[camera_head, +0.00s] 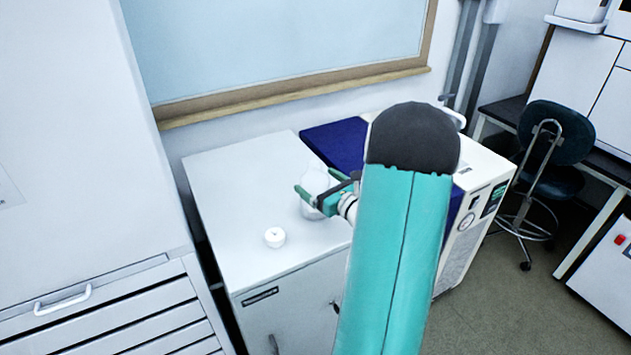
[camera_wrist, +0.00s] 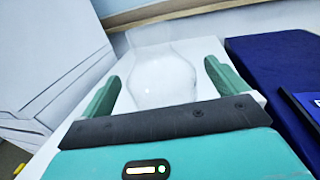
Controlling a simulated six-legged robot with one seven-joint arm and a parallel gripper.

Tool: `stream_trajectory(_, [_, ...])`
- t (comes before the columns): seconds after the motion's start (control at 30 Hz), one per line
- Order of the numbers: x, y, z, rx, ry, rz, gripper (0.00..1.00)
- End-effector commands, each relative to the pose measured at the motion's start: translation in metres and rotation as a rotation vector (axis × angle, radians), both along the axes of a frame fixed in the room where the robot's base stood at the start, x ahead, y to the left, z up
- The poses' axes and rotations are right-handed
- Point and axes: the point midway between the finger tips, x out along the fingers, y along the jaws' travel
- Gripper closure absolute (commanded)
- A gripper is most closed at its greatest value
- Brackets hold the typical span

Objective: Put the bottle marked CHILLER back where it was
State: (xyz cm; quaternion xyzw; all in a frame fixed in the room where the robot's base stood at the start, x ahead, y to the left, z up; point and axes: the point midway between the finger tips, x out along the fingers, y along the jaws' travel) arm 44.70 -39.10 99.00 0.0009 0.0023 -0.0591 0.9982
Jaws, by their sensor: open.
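A clear, pale bottle (camera_head: 314,180) stands on the white cabinet top near its right side, partly hidden by my gripper. My gripper (camera_head: 307,193) is open, with its green fingers at either side of the bottle. In the wrist view the bottle (camera_wrist: 164,80) shows between the two spread fingers of my gripper (camera_wrist: 162,85), with a gap at each side. No CHILLER marking can be read on it in either view.
A white machine with a dark blue top (camera_head: 335,142) adjoins the cabinet at right. A tall white unit (camera_head: 85,130) stands at left. The cabinet top's left part is clear.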

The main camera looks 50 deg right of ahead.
Motion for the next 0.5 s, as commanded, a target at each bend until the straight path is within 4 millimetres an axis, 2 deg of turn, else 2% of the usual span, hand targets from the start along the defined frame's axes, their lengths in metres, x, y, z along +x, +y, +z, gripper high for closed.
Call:
stream_trajectory(0.3, [-0.069,0.008,0.001,0.0,0.001,-0.003,0.02])
stream_trajectory(0.5, [-0.096,0.011,0.001,0.0,0.0,-0.002,0.02])
